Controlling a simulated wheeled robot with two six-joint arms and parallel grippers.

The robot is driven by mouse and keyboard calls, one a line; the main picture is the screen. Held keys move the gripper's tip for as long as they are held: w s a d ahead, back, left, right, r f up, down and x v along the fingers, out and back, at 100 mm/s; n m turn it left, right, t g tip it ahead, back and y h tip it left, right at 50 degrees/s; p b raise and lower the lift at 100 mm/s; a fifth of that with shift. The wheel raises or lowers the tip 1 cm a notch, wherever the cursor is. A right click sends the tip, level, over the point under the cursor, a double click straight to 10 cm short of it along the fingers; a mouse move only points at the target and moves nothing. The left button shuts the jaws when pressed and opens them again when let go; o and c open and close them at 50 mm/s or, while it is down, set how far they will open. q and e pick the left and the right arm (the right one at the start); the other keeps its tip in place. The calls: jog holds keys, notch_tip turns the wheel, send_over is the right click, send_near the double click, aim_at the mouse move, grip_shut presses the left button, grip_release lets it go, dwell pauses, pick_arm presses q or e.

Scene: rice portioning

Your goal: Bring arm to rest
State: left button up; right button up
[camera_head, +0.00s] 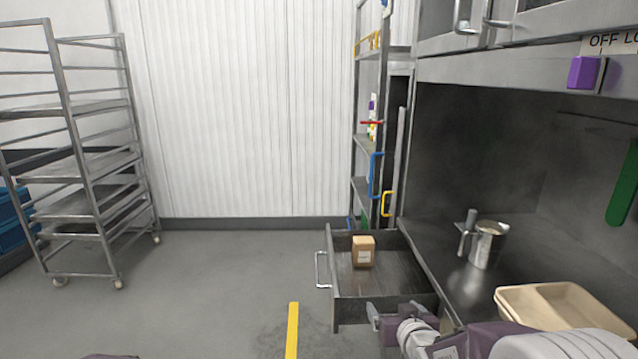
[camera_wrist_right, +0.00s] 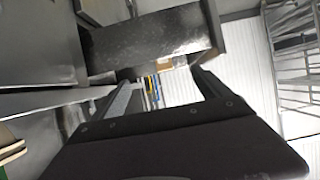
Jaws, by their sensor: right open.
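My right gripper (camera_head: 392,316) reaches in from the lower right in the head view, just in front of the open drawer. In the right wrist view its two fingers (camera_wrist_right: 165,92) stand apart with nothing between them. The open metal drawer (camera_head: 350,313) holds a small tan box (camera_head: 362,251) near its back. The drawer also shows above the fingers in the right wrist view (camera_wrist_right: 150,42). My left gripper does not show clearly; only a small dark purple piece shows at the bottom edge of the head view.
A steel jug (camera_head: 487,246) and a beige divided tray (camera_head: 512,303) sit on the counter at the right. A wheeled rack (camera_head: 75,160) stands at the left. A shelf unit (camera_head: 369,140) stands behind the drawer. The floor left of the drawer is clear.

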jog(key=s+f+g+b, duration=0.2)
jog(key=s+f+g, duration=0.4)
jog(key=s+f, duration=0.5)
jog(key=s+f+g+b, duration=0.1)
jog(key=s+f+g, duration=0.5)
jog(key=s, duration=0.8)
notch_tip(320, 180, up, 20)
jog(key=p, duration=1.9)
jog(key=shift+s+f+p, duration=0.15)
jog(key=shift+p, duration=0.15)
